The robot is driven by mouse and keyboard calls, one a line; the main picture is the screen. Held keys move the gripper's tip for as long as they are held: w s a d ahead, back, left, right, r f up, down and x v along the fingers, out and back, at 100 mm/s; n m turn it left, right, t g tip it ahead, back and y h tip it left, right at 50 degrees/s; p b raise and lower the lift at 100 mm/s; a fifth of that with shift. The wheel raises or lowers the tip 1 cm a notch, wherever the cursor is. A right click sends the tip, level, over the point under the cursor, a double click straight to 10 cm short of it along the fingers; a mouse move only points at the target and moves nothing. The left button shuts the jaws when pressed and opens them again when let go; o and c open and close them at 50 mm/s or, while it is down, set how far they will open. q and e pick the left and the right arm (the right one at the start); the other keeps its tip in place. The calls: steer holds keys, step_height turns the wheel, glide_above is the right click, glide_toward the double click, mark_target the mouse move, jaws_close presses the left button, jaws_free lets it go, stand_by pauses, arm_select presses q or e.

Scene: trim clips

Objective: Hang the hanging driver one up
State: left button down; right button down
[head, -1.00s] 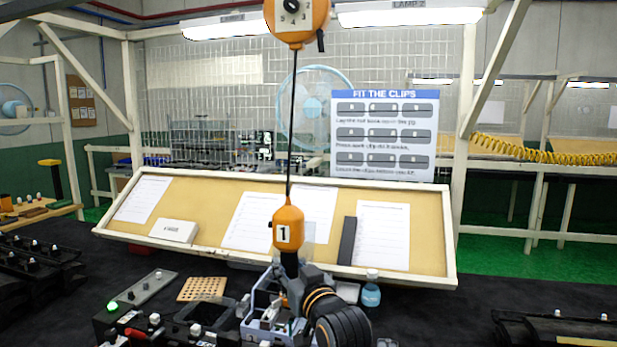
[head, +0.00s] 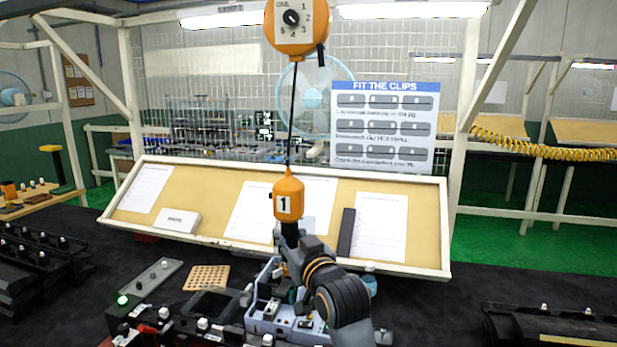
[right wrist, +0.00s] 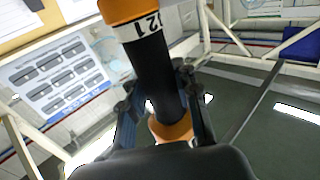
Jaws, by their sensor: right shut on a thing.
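The hanging driver one (head: 288,198) is an orange tool with a white label "1" and a black lower grip, hanging upright on a dark cord from an orange round balancer (head: 297,25) with a numbered dial. My right gripper (head: 289,240) is shut on the driver's black grip, just below the orange body. In the right wrist view the black grip (right wrist: 150,75) runs between the two fingers (right wrist: 156,105), with orange above and below it. The driver's lower end is partly hidden by my gripper in the head view. My left gripper is not in view.
A tilted tan board (head: 220,215) with paper sheets stands behind the driver. Below are a blue-grey fixture (head: 262,310), a perforated tan plate (head: 206,277) and a strip with a green light (head: 122,300). A small bottle (head: 370,280) is partly hidden behind my right arm.

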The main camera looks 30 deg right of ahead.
step_height(320, 180, up, 2)
steer(key=shift+r+p, duration=0.15)
steer(key=shift+p, duration=0.8)
steer(key=shift+w+d, duration=0.1)
steer(key=shift+d, duration=0.2)
steer(key=shift+w+d, duration=0.1)
steer(key=shift+d, duration=0.25)
steer(key=shift+w+d+r+p, duration=0.3)
steer(key=shift+d+p, duration=0.2)
steer(key=shift+d, duration=0.4)
steer(key=shift+w+d+r+p, duration=0.25)
steer(key=shift+d+p, duration=0.2)
steer(key=shift+d, duration=0.5)
steer(key=shift+w+d+r+p, duration=0.3)
steer(key=shift+d+p, duration=0.2)
steer(key=shift+d, duration=0.4)
